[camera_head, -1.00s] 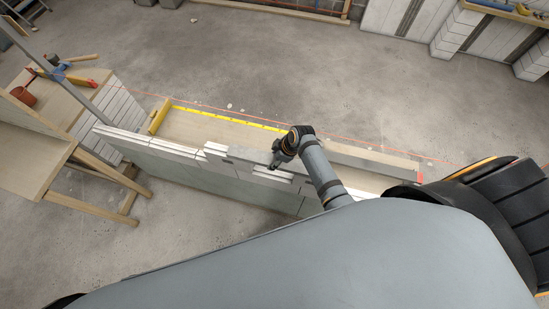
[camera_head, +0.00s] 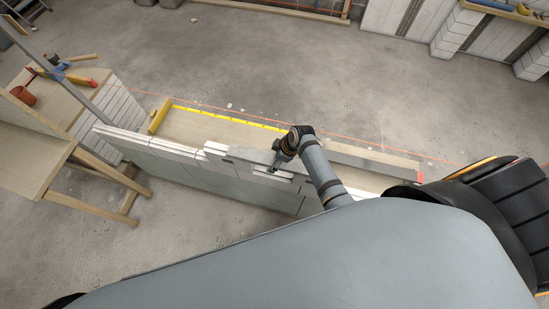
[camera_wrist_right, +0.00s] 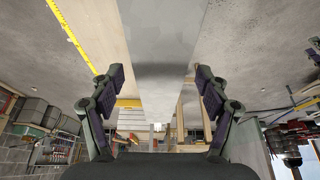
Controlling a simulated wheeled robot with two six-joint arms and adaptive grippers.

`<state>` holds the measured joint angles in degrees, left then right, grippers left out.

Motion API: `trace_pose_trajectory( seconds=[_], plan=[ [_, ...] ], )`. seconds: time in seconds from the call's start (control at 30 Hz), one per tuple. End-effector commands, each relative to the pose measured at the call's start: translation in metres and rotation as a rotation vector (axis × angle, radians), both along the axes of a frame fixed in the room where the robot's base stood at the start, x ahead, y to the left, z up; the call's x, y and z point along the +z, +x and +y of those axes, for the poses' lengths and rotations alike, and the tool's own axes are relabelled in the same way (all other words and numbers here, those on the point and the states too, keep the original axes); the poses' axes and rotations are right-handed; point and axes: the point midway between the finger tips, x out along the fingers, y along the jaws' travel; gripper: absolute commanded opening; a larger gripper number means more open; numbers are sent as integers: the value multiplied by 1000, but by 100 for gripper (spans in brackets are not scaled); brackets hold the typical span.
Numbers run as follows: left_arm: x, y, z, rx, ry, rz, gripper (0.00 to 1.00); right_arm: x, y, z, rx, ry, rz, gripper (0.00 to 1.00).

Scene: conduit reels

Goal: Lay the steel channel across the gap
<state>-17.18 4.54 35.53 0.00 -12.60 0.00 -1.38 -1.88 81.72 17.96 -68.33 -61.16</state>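My right gripper (camera_head: 275,165) is over the wall top. In its wrist view the fingers (camera_wrist_right: 155,82) stand wide apart on either side of the strip, with no clear contact. I cannot make out the gap itself. My left gripper is not in view.
The white block wall (camera_head: 185,163) runs across the middle, with a yellow tape (camera_head: 225,119) and an orange string line behind it. Another grey length (camera_head: 378,160) lies to the right. A wooden workbench (camera_head: 35,158) stands at left. The concrete floor behind is mostly clear.

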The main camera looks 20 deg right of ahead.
Motion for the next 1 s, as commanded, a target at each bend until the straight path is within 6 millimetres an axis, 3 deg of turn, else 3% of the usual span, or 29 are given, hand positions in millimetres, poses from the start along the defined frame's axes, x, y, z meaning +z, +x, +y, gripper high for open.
trace_pose_trajectory(
  seconds=[0.33,0.7,1.0],
  plan=[
    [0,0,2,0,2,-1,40,5,-3,-3,-1,-1,2,77],
    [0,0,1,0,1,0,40,83,-19,-30,1,-4,-2,77],
    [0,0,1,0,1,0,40,110,-26,-38,0,0,1,77]
  ],
)
